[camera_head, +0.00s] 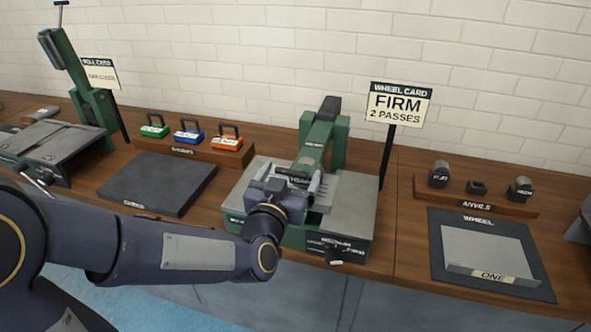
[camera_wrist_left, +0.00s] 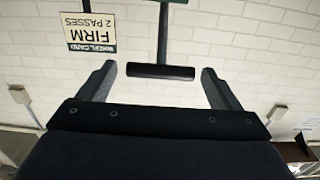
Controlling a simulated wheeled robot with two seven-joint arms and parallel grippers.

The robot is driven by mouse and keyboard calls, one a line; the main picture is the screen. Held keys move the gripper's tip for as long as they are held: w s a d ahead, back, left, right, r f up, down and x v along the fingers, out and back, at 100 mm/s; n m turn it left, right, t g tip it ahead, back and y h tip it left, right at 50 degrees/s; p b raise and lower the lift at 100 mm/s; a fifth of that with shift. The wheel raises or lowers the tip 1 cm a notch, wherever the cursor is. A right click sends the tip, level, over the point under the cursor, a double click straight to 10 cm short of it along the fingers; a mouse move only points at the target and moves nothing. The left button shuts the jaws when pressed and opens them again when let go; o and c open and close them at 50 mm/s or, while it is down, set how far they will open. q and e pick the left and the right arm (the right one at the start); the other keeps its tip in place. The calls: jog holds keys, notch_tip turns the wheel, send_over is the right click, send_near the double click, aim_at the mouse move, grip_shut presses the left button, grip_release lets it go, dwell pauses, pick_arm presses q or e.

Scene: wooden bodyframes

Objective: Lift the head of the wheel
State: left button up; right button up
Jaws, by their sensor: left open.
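The wheel machine is a green frame on a grey-topped green base (camera_head: 352,215) at the middle of the bench. Its green head (camera_head: 315,145) slopes down toward me from the rear posts. My left gripper (camera_head: 308,186) is in front of the head and hides its front end. In the left wrist view, which is upside down, the fingers are open. A dark crossbar (camera_wrist_left: 160,71) on a thin rod, seemingly the head's handle, shows between the fingertips with gaps on both sides. I cannot tell its depth. My right gripper is out of view.
A wheel card (camera_head: 399,103) reading "FIRM 2 PASSES" stands behind right. Right of the machine are an anvils rack (camera_head: 485,204) and a dark mat (camera_head: 440,250) with a grey plate. Left are a dark slab (camera_head: 155,184), a rack of coloured blocks (camera_head: 197,152) and a roll machine (camera_head: 85,95).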

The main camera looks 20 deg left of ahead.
pick_arm(q)
jog(key=shift+w, duration=1.65)
jog(key=shift+c, duration=0.3)
